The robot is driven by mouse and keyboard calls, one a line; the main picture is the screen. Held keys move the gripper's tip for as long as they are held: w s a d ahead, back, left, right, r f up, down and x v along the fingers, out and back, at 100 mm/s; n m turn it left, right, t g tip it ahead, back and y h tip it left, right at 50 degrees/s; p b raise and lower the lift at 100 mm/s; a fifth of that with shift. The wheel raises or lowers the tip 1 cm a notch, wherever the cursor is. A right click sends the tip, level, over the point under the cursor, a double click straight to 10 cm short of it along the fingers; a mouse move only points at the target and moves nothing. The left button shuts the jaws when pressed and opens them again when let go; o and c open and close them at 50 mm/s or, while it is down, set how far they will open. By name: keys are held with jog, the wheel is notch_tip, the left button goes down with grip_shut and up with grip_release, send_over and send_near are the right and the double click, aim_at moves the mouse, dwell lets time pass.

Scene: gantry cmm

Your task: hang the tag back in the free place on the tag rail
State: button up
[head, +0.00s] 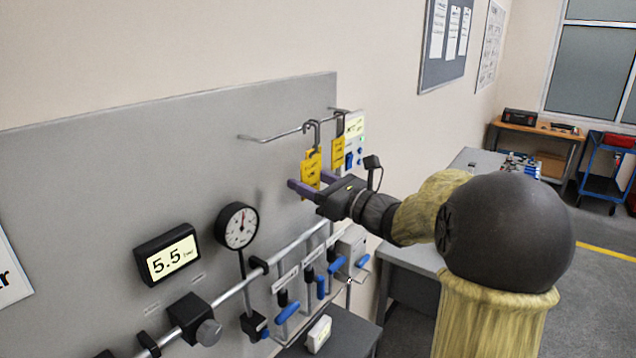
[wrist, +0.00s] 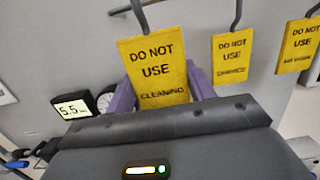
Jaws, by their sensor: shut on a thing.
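My gripper (head: 317,190) is shut on a yellow tag (head: 311,170), its purple fingers on either side of the tag's lower part. In the wrist view the held tag (wrist: 157,68) reads "DO NOT USE CLEANING" and hangs nearly upright, with a grey hook (wrist: 138,14) above it. In the head view the hook's top is at the tag rail (head: 275,137); I cannot tell whether it rests on the rail. A second yellow tag (wrist: 232,56) and a third (wrist: 299,46) hang to the right. The rail's left stretch looks bare.
The grey panel (head: 110,190) behind carries a 5.5 display (head: 167,254), a round gauge (head: 238,226) and a pipe with blue-handled valves (head: 287,313) below my gripper.

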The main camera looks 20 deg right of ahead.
jog(key=w+a+f, duration=0.2)
jog(key=w+a, duration=0.2)
jog(key=w, duration=0.2)
jog(key=shift+a+f+b, duration=0.15)
jog(key=shift+b, duration=0.2)
dwell(0.7)
jog(key=shift+s, duration=0.1)
jog(key=o, duration=0.9)
